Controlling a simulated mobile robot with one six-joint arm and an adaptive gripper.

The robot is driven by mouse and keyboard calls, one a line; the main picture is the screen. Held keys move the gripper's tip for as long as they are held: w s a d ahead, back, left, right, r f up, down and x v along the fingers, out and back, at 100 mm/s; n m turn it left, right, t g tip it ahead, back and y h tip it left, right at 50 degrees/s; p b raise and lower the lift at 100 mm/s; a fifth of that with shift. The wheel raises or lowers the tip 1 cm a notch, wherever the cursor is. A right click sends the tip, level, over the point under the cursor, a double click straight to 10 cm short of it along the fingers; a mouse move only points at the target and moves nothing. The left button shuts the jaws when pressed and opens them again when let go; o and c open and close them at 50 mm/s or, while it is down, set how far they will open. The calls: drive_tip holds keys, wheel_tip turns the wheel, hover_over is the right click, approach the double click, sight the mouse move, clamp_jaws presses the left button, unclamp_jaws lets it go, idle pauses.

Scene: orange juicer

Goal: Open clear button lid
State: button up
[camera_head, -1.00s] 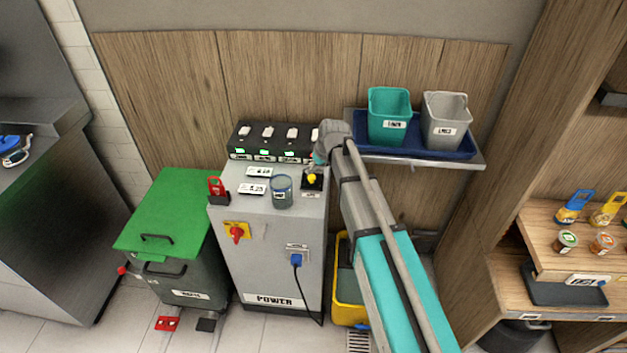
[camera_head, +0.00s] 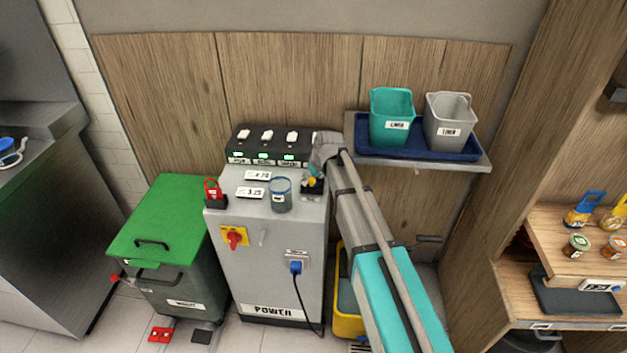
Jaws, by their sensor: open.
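A small black button box (camera_head: 312,190) stands at the right front of the grey cabinet top. In the earlier frame a yellow button shows on it; now the gripper mostly covers it. A lid on the box is too small and too hidden to make out, so I cannot tell whether it is up or down. My gripper (camera_head: 311,178) points down at the box from above and behind. It is open and seems to hold nothing. I cannot tell whether its fingertips touch the box.
The grey cabinet (camera_head: 272,255) carries a blue-grey cup (camera_head: 281,195) just left of the box, and a switch row (camera_head: 268,145) behind. A red-handled item (camera_head: 212,190) stands at the left edge. A blue tray (camera_head: 478,152) with two bins is on a shelf to the right.

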clamp_jaws()
drive_tip(key=shift+d, duration=0.1)
drive_tip(key=shift+a+r, duration=0.1)
drive_tip(key=shift+a, duration=0.15)
